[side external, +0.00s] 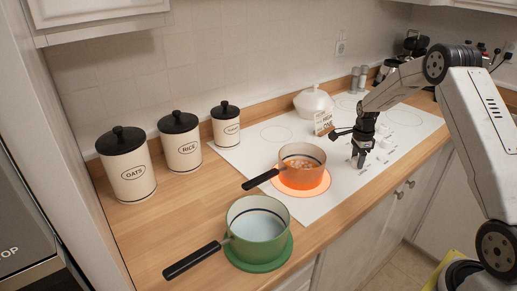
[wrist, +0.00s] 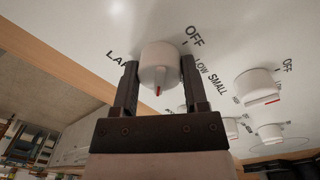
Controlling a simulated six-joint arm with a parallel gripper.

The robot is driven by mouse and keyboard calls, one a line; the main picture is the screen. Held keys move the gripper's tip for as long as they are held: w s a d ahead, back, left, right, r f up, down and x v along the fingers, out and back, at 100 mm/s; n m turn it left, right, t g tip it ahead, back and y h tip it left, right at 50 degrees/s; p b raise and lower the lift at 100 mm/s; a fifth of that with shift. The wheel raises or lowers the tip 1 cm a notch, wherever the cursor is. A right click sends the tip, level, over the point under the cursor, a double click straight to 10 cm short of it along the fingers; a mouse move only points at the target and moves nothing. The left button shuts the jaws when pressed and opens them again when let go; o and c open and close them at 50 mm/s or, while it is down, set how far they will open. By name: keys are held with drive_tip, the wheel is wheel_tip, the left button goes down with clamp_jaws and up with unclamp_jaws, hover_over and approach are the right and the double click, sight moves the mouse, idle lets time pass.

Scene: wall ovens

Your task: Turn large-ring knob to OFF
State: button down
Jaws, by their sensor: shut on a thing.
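In the wrist view, a white round knob (wrist: 158,50) sits between the two dark fingers of my gripper (wrist: 159,66), which is shut on it. Its red mark points down in the picture, away from the printed word OFF (wrist: 195,36) at its upper right. The words LOW and SMALL show right of the knob; a word starting LA at left is partly hidden by a finger. In the side view my gripper (side external: 360,162) points down at the cooktop's control strip and hides the held knob. An orange pot (side external: 302,176) stands on a glowing orange ring (side external: 320,186).
Other white knobs (wrist: 254,83) stand to the right in the wrist view.

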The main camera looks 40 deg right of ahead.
drive_tip(key=shift+n, duration=0.3)
drive_tip(key=n, duration=1.3)
drive_tip(key=shift+r, duration=0.1)
drive_tip(key=n, duration=0.6)
drive_tip(key=shift+n+h, duration=0.3)
drive_tip(key=n, duration=0.6)
drive_tip(key=shift+n+t, duration=0.3)
drive_tip(key=shift+n, duration=0.1)
drive_tip(key=shift+c, duration=0.5)
unclamp_jaws()
drive_tip(key=shift+s, duration=0.1)
